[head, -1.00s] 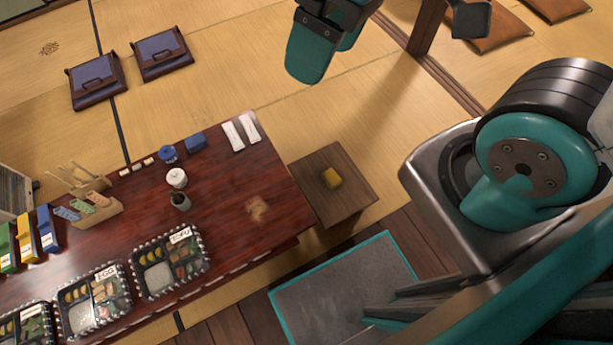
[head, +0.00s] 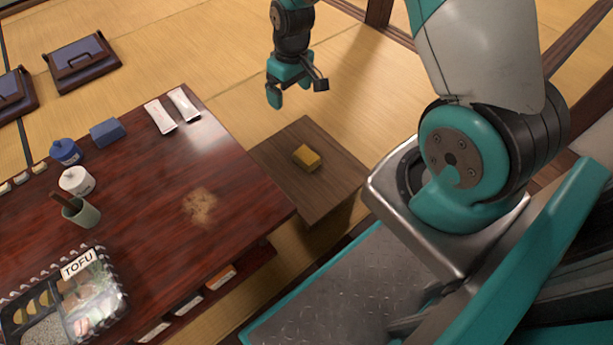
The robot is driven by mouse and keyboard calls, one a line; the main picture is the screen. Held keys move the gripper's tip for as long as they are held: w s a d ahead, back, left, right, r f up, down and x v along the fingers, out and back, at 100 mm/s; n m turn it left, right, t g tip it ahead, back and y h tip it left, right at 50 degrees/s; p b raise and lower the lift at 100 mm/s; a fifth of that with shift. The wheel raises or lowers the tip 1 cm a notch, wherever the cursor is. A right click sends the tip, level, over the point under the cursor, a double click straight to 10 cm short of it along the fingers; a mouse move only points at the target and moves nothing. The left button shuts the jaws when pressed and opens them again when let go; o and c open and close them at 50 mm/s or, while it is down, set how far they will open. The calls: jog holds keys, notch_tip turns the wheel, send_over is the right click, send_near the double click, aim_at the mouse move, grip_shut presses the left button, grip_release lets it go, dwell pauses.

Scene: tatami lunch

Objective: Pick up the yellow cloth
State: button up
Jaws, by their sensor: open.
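The yellow cloth (head: 307,157) is a small folded block lying on the small wooden side table (head: 325,200). My gripper (head: 292,97) is above and behind the cloth in the picture, apart from it. Its jaws are open and nothing shows between them. The cloth is fully in view.
The dark red table (head: 150,250) stands left of the side table, with a pale stain (head: 200,206) near its right corner. It bears white packets (head: 172,110), a blue box (head: 107,132), lidded pots (head: 75,180), a cup (head: 80,212) and a bento labelled TOFU (head: 85,290). Cushioned seats (head: 80,64) lie behind.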

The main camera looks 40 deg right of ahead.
jog(key=b, duration=0.5)
send_over(306, 156)
notch_tip(306, 156, down, 13)
jog(key=shift+m+h, duration=0.3)
jog(key=shift+h, duration=0.1)
jog(key=f+b, duration=0.3)
jog(key=f, duration=0.2)
jog(key=f+b, duration=0.3)
jog(key=f, duration=0.3)
jog(key=shift+s+a+f, duration=0.15)
jog(key=shift+s+f, duration=0.05)
jog(key=shift+f, duration=0.1)
jog(key=f+b, duration=0.2)
jog(key=f, duration=0.1)
jog(key=f+b, duration=0.3)
jog(key=shift+w+d, duration=0.2)
jog(key=shift+r, duration=0.1)
jog(key=c, duration=1)
